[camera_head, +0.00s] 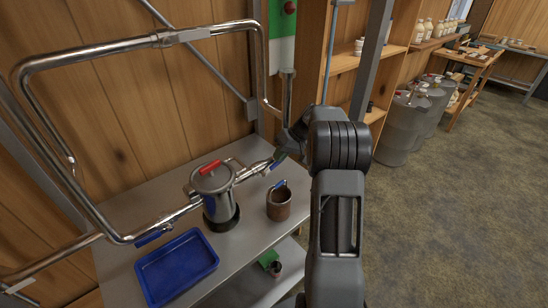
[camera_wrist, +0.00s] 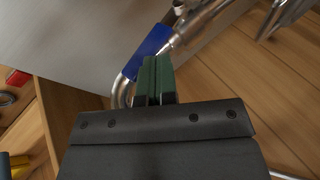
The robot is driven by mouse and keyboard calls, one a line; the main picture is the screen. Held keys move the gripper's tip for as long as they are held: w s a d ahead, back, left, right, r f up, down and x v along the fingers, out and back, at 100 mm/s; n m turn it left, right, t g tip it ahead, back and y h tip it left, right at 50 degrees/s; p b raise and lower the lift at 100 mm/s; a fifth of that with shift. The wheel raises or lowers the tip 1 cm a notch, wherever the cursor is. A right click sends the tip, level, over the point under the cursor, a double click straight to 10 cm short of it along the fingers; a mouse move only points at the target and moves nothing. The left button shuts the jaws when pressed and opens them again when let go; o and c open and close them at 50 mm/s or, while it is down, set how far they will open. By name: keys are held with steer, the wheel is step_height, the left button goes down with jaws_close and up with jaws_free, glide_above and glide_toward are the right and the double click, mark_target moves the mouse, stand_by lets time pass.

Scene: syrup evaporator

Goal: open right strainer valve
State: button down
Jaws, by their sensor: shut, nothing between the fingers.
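The strainer (camera_head: 212,188) is a metal pot with a red-handled lid, set in a pipe run above the steel table. The right strainer valve has a blue handle (camera_head: 278,163) on the pipe right of the pot. A blue handle also shows in the wrist view (camera_wrist: 150,45), slanting beside a metal pipe. My gripper (camera_wrist: 157,62) has green fingers, shut and empty, with their tips right at this handle. I cannot tell whether they touch it. In the head view my wrist is close to the right valve and hides part of that pipe. The left valve's blue handle (camera_head: 152,238) lies along the pipe.
A blue tray (camera_head: 178,268) and a brown cup (camera_head: 280,205) with a blue-handled item stand on the steel table (camera_head: 130,215). Shelves with bottles and grey drums (camera_head: 402,125) stand at the right. The floor (camera_head: 455,200) at the right is clear.

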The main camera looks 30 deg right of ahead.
steer(key=shift+d+f, duration=0.3)
stand_by(0.5)
steer(key=shift+r, duration=0.1)
steer(key=s+a+r+b, duration=0.4)
steer(key=s+r+b, duration=0.1)
steer(key=s+r, duration=0.7)
steer(key=shift+s+r, duration=0.4)
steer(key=shift+s, duration=0.3)
